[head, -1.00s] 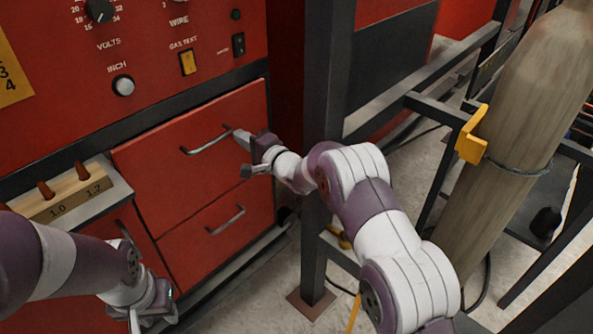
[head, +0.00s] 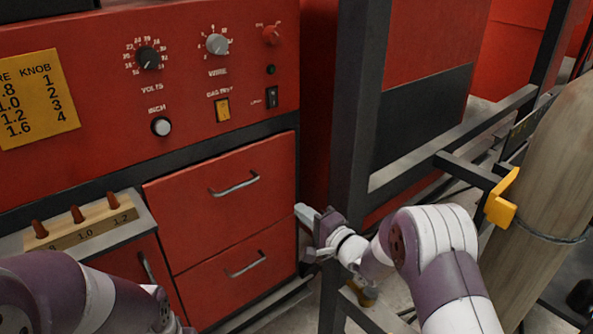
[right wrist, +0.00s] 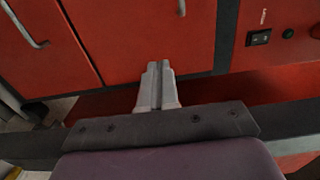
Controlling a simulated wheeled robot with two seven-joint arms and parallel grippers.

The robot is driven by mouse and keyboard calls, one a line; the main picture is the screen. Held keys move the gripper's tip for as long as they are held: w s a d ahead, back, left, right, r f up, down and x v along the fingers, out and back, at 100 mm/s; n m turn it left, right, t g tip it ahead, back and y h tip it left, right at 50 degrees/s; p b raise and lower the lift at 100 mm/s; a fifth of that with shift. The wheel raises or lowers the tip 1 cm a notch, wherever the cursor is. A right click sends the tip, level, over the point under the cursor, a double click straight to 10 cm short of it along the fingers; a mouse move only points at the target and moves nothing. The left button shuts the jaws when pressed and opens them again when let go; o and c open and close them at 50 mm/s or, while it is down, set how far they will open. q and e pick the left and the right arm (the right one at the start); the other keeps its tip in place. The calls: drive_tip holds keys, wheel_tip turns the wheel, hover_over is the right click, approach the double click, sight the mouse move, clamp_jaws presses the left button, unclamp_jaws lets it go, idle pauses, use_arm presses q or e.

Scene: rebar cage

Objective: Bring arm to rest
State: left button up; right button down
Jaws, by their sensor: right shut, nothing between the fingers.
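My right gripper (head: 306,216) is in front of the right edge of the red cabinet, beside the dark upright post. In the right wrist view its two fingers (right wrist: 154,68) are together with nothing between them. The upper drawer (head: 218,205) and the lower drawer (head: 235,275) both look closed. The upper drawer handle (head: 235,184) is clear of the gripper. My left arm comes in at the lower left, and its gripper is cut off by the bottom edge of the head view.
A dark steel post (head: 350,130) stands close to my right gripper. A gas cylinder (head: 560,170) with a yellow bracket (head: 502,198) stands at the right. A wooden block with several tips (head: 82,226) sits on a ledge at the left. Knobs and switches are on the panel above.

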drive_tip(key=s+d+f+n+g+h, duration=0.7)
drive_tip(key=s+d+f+h, duration=0.25)
drive_tip(key=f, duration=0.25)
drive_tip(key=s+d+r+n+g+p, duration=0.1)
drive_tip(key=s+r+n+g, duration=0.1)
drive_tip(key=s, duration=0.9)
drive_tip(key=s+d+r+n+g+h+p, duration=0.1)
drive_tip(key=s+d+r+n+g+p, duration=0.1)
drive_tip(key=s+r+g, duration=0.2)
drive_tip(key=s+r, duration=0.3)
drive_tip(key=s, duration=0.3)
drive_tip(key=shift+s+p, duration=0.3)
drive_tip(key=shift+s, duration=0.05)
